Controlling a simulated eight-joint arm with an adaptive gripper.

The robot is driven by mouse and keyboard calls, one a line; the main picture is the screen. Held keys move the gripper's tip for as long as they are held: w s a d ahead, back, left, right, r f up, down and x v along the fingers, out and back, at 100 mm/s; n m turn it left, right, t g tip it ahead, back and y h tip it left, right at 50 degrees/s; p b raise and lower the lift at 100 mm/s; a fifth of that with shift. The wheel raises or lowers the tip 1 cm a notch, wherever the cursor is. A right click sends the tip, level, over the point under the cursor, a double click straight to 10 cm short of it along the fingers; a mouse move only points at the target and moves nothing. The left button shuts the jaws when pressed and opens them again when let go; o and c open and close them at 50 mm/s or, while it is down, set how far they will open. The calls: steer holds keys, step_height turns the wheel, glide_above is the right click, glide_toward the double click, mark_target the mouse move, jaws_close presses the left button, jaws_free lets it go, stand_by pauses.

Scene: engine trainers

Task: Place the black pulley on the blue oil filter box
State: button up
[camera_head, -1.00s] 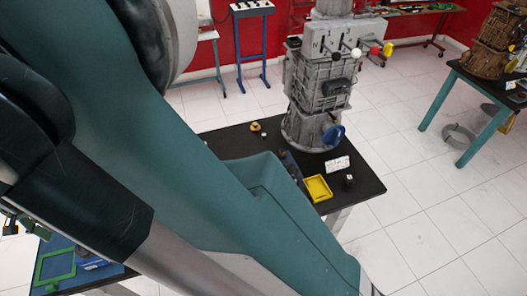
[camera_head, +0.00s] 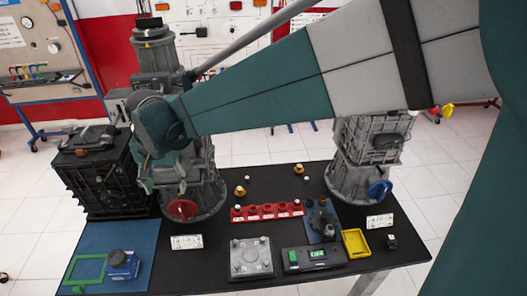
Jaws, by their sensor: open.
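A dark round piece, which looks like the black pulley (camera_head: 117,257), shows at the far left of the table. It appears to rest on top of the blue oil filter box (camera_head: 124,270), toward its upper left. The box stands on a blue mat (camera_head: 143,237), to the right of a green frame (camera_head: 86,270). My arm crosses the picture from the upper right, and its teal joint shows above and to the right of the box, in front of the left grey gearbox. I cannot make out my gripper's fingers.
Two grey gearboxes (camera_head: 205,185) (camera_head: 352,165) and a black crate (camera_head: 100,175) stand at the back. A red holder (camera_head: 268,213), a grey plate (camera_head: 251,258), a scale (camera_head: 314,256) and a yellow tray (camera_head: 355,243) occupy the middle and right. Bare black table shows left of the plate.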

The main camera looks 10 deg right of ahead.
steer(key=s+d+r+t, duration=0.15)
steer(key=d+r, duration=0.25)
steer(key=d, duration=0.9)
steer(key=s+d+r+t, duration=0.1)
steer(key=s+d+r, duration=0.2)
steer(key=d, duration=1)
steer(key=s+d+f+t, duration=0.1)
steer(key=s+d, duration=0.5)
steer(key=d, duration=0.3)
steer(key=s+d+f+n+t+h, duration=0.1)
steer(key=s+d, duration=0.4)
steer(key=d, duration=0.5)
steer(key=shift+s+f+n+t, duration=0.15)
steer(key=shift+s+n+t, duration=0.15)
steer(key=shift+s+t, duration=0.15)
